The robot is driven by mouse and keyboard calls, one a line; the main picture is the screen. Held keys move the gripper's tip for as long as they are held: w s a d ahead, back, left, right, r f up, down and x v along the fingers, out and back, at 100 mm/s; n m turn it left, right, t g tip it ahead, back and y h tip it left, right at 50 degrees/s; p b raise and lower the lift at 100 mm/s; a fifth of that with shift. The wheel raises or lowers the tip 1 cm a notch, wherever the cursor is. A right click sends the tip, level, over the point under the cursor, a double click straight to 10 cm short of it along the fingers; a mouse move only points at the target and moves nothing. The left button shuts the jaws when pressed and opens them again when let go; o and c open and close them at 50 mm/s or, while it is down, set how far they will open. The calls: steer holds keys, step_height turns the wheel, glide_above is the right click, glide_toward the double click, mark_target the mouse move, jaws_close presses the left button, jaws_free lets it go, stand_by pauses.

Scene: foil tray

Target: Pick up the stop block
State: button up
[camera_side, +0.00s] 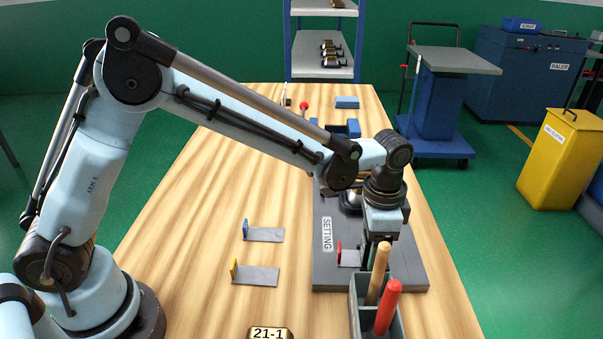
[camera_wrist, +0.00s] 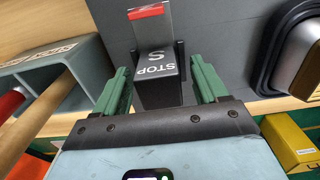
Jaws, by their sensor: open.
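The stop block (camera_wrist: 158,88) is a dark grey block with white "STOP" and "S" lettering in the wrist view. My gripper (camera_wrist: 158,70) has its green fingers spread on either side of it, with narrow gaps beside the block. A metal plate with a red end (camera_wrist: 146,13) reaches up to the block's far end; whether they touch, I cannot tell. In the side view my gripper (camera_side: 372,250) points down over the dark "SETTING" plate (camera_side: 327,270), beside the red-ended metal plate (camera_side: 349,257). The block is mostly hidden there by my gripper and the tool box.
A grey box (camera_side: 361,310) with an orange-brown handle (camera_side: 379,272) and a red handle (camera_side: 387,307) stands close in front of my gripper. Metal plates with blue (camera_side: 264,235) and yellow (camera_side: 257,276) ends lie on the table at left. The table's left side has free room.

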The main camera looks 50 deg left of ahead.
steer(key=shift+f, duration=0.1)
jaws_close()
stand_by(0.4)
step_height(320, 180, up, 17)
stand_by(2.0)
